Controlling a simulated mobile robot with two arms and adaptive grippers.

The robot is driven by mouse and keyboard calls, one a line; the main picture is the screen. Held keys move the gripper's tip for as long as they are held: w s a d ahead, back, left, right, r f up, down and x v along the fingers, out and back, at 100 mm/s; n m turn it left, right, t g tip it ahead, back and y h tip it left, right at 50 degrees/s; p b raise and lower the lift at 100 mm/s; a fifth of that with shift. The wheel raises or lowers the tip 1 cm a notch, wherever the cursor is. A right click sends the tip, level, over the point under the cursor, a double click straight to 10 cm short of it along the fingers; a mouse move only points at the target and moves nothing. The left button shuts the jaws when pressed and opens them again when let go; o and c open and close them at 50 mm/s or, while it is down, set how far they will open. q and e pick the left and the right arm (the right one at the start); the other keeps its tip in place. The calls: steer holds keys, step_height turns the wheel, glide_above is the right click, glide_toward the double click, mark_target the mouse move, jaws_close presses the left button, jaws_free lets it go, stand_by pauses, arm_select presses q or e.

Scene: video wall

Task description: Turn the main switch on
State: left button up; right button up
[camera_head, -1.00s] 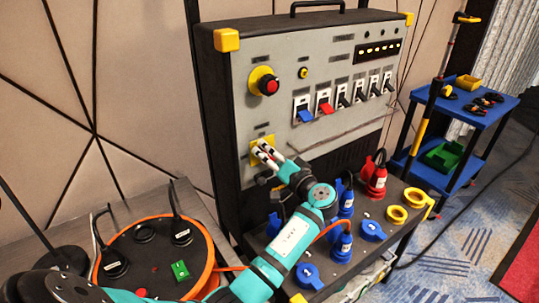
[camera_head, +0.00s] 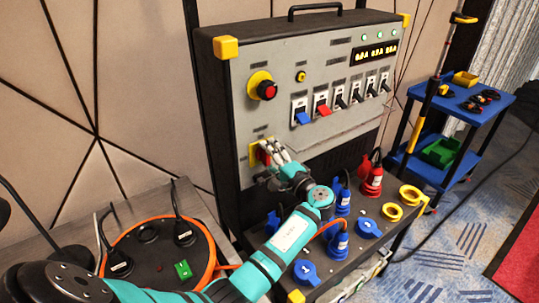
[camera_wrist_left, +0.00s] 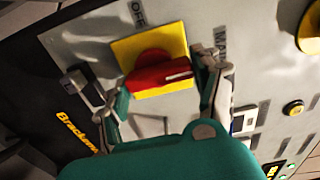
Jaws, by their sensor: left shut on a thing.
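The main switch is a red rotary handle (camera_head: 265,149) on a yellow plate (camera_head: 254,154), low on the left of the grey panel. My left gripper (camera_head: 272,153) is at the handle and partly covers it. In the left wrist view the red handle (camera_wrist_left: 160,75) sits on its yellow plate (camera_wrist_left: 168,41), between the two fingers of my left gripper (camera_wrist_left: 163,88), which is shut on it. My right gripper is not in view.
The grey panel (camera_head: 300,64) also bears a red button (camera_head: 268,90), a row of breakers and a lit display (camera_head: 375,54) below green lamps. Blue and red plugs stand on the bench below. A blue cart (camera_head: 470,105) stands at the right.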

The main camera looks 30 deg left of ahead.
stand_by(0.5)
arm_select(q)
steer(key=o, duration=1.2)
steer(key=shift+w, duration=0.1)
steer(key=v, duration=1.2)
steer(key=shift+f, duration=0.1)
